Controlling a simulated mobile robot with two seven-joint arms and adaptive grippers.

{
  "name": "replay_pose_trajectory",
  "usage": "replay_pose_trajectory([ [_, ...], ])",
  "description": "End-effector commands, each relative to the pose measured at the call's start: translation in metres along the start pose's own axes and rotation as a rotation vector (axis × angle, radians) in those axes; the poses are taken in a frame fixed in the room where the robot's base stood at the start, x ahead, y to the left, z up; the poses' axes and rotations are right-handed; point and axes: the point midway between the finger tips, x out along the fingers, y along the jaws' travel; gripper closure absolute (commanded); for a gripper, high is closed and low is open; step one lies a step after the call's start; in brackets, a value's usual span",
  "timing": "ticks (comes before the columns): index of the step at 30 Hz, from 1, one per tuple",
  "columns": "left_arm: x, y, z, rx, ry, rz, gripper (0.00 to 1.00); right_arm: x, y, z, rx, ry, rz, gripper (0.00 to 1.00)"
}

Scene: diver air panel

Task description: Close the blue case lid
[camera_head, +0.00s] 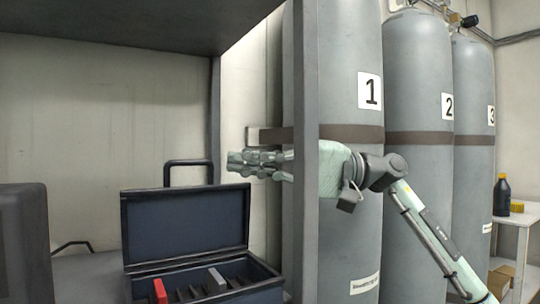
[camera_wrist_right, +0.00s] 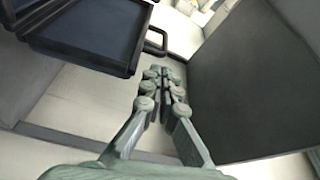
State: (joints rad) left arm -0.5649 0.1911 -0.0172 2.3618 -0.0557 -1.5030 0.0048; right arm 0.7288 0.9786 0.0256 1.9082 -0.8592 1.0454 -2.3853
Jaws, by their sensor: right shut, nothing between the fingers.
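The blue case (camera_head: 262,290) sits open on the shelf in the head view. Its lid (camera_head: 186,224) stands about upright at the back, with a black handle above it. The case holds a red piece and a grey piece among its dividers. My right gripper (camera_head: 235,163) is shut and empty, up and to the right of the lid, apart from it, reaching past the grey post. In the right wrist view the gripper (camera_wrist_right: 165,75) points toward the black handle, and the lid (camera_wrist_right: 92,32) shows at the upper left. My left gripper is not in view.
A grey post (camera_head: 304,150) stands right of the case, and a dark upper shelf (camera_head: 130,22) hangs above. A dark box (camera_head: 24,245) is at the left. Large numbered cylinders (camera_head: 350,220) stand behind my right arm.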

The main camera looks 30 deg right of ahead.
Motion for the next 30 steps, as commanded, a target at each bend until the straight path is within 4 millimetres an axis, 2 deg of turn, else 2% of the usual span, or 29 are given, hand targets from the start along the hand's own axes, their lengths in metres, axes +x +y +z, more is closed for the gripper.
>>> replay_pose_trajectory([
  [3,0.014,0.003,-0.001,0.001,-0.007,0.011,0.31,0.02,-0.003,0.0,0.0,-0.001,0.0,1.0],
  [9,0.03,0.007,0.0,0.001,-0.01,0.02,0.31,0.036,-0.001,0.0,-0.001,0.0,-0.001,1.0],
  [22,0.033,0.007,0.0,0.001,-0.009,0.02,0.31,0.038,0.001,0.001,-0.001,0.0,-0.001,1.0],
  [23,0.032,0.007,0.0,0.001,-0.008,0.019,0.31,0.037,0.001,0.002,-0.001,0.0,-0.001,1.0],
  [28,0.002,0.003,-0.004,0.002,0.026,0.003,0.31,0.034,0.002,0.012,-0.007,0.0,-0.003,1.0],
  [30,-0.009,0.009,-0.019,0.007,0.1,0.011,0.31,0.032,0.0,0.016,-0.021,0.0,-0.009,1.0],
])
